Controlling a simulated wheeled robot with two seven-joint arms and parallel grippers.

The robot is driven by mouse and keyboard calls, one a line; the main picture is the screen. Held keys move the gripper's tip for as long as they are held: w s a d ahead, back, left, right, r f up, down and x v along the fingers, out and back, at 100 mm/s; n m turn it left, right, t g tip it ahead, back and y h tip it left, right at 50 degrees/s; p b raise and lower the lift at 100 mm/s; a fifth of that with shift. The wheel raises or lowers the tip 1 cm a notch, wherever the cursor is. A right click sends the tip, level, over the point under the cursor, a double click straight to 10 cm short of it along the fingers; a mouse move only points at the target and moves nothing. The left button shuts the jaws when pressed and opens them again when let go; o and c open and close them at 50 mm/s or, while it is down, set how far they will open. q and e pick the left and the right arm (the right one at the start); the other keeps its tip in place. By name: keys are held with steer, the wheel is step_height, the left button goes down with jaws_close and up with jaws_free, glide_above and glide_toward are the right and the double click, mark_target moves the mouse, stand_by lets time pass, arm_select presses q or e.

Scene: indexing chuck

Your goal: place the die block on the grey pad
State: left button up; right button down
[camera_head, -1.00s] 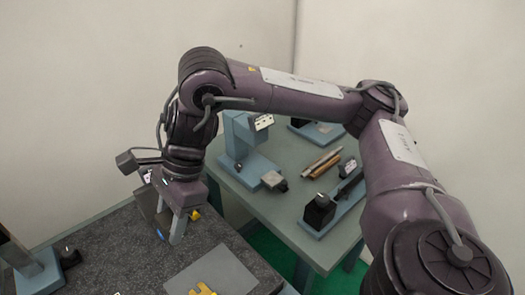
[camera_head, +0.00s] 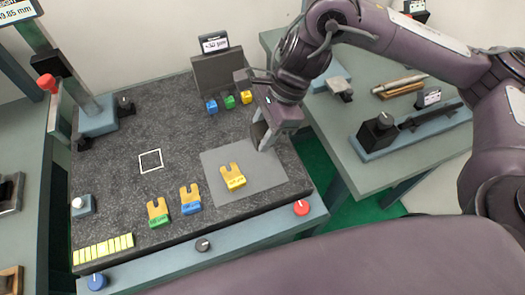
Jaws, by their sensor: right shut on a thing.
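The grey pad (camera_head: 270,180) is a flat lighter rectangle on the dark speckled plate. My right gripper (camera_head: 264,141) reaches down from the upper right over the pad's far right part. It is shut on a small dark grey block, which I take as the die block (camera_head: 257,131). The fingers hide much of the block. I cannot tell whether its underside touches the pad. A yellow forked piece (camera_head: 232,177) lies on the pad, to the lower left of the gripper. My left gripper is not in view.
Two more forked pieces, with green (camera_head: 158,213) and blue (camera_head: 190,199) ends, lie left of the pad. Small coloured blocks (camera_head: 229,102) stand behind it by a grey stand (camera_head: 217,72). A white square outline (camera_head: 150,161) has clear plate around it.

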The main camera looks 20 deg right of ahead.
mark_target(257, 162)
step_height(257, 162, down, 3)
steer(key=shift+a+f, duration=0.1)
steer(key=shift+f+b, duration=0.5)
steer(key=shift+f, duration=1.35)
steer(key=shift+w+f, duration=0.1)
steer(key=shift+f, duration=0.35)
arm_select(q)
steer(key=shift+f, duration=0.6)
arm_select(e)
steer(key=shift+f, duration=0.15)
steer(key=c, duration=0.9)
jaws_free()
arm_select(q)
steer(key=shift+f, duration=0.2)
